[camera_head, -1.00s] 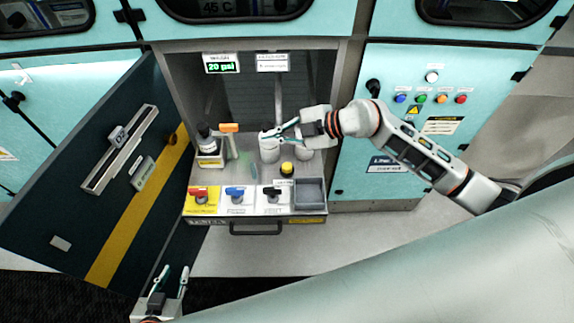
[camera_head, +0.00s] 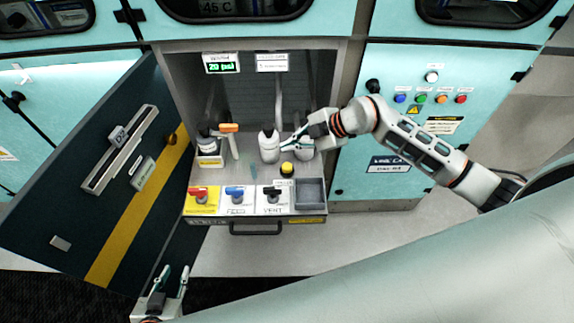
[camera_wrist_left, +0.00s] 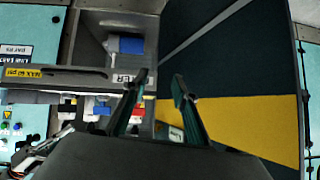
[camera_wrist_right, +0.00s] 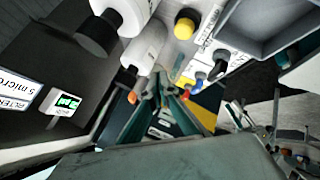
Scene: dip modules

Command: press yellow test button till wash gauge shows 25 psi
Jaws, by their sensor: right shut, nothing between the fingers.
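The yellow test button (camera_head: 287,169) sits on a dark base on the cabinet shelf, in front of the white bottles; it also shows in the right wrist view (camera_wrist_right: 184,24). The wash gauge (camera_head: 221,64) at the upper left of the bay reads 20 psi in green; it shows small in the right wrist view (camera_wrist_right: 67,103). My right gripper (camera_head: 287,150) is shut and empty, between the white bottles, above and behind the button and apart from it. My left gripper (camera_head: 170,281) is open and empty, low at the front left.
White bottles (camera_head: 268,146) stand behind the button. Red, blue and black valve handles (camera_head: 237,193) and a grey tray (camera_head: 310,193) line the shelf front. An orange-topped item (camera_head: 229,128) stands at left. The dark open door (camera_head: 100,185) is left of the bay.

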